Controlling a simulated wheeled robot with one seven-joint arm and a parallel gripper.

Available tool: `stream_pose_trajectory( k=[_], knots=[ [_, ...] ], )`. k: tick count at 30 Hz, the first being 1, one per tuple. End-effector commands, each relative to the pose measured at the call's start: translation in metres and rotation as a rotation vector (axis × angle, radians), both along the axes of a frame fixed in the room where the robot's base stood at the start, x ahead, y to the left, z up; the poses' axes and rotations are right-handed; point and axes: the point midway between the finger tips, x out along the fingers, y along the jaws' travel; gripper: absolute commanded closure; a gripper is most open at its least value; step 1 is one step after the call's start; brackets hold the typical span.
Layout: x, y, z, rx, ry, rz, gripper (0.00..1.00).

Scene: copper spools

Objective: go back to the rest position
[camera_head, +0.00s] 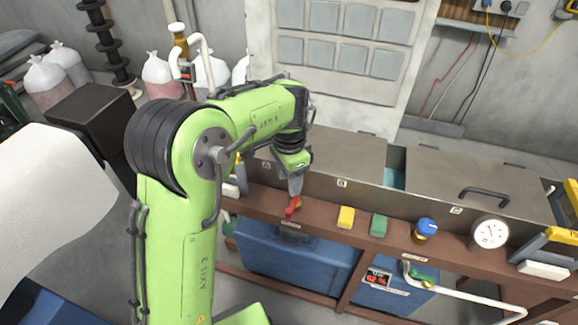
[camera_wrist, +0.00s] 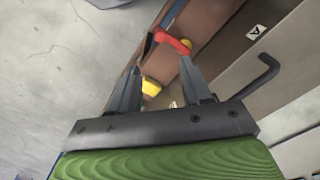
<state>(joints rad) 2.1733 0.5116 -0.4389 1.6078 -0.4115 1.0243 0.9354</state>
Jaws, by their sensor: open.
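My arm reaches over the front ledge of the brown bench. My gripper (camera_head: 294,188) points down just above a red lever (camera_head: 292,209) on that ledge. In the wrist view my gripper (camera_wrist: 158,66) is open, its two fingers apart with nothing held between them. The red lever (camera_wrist: 172,42) shows just past the fingertips there, with a yellow part at its right end. I cannot tell whether a finger touches the lever.
The bench ledge also carries a yellow block (camera_head: 346,217), a green block (camera_head: 379,225), a blue knob (camera_head: 426,229) and a round gauge (camera_head: 490,232). Lidded tanks (camera_head: 360,160) stand behind. A white pipe (camera_head: 465,299) and a blue box (camera_head: 300,262) are below.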

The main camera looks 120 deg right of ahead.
Motion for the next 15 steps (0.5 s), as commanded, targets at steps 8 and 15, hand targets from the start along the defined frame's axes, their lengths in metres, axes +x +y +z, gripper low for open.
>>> stream_pose_trajectory(
  k=[8, 15],
  knots=[
    [0.000, 0.000, 0.031, 0.000, 0.000, -0.001, 0.51],
    [0.000, 0.000, 0.030, 0.001, 0.000, -0.001, 0.51]
  ],
)
